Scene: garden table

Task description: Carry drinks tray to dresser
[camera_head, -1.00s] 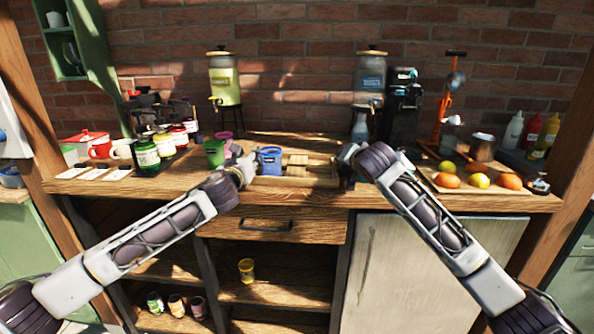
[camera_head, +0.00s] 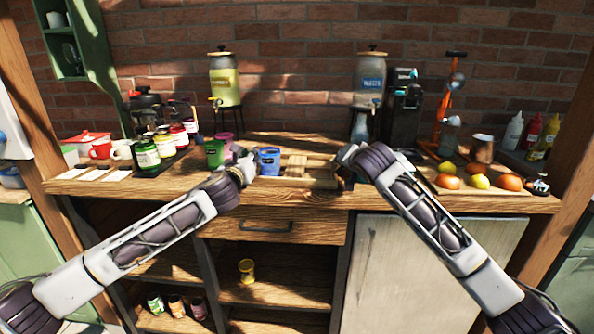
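The wooden drinks tray (camera_head: 298,180) is at the front middle of the wooden dresser top (camera_head: 400,201), between my two grippers. A blue cup (camera_head: 269,161) stands at its left part. A green cup (camera_head: 214,153) and a purple cup (camera_head: 225,141) stand just left of it. My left gripper (camera_head: 246,168) is at the tray's left end and my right gripper (camera_head: 346,165) is at its right end. The fingers of both are too small and too covered by the wrists to tell whether they are shut on the tray.
Jars (camera_head: 147,155) and a red pot (camera_head: 90,137) stand at the left. A green-yellow dispenser (camera_head: 224,80) and a blue-labelled dispenser (camera_head: 370,78) stand at the back. Fruit on a board (camera_head: 480,180) and sauce bottles (camera_head: 532,130) are at the right. A yellow cup (camera_head: 246,271) sits on a lower shelf.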

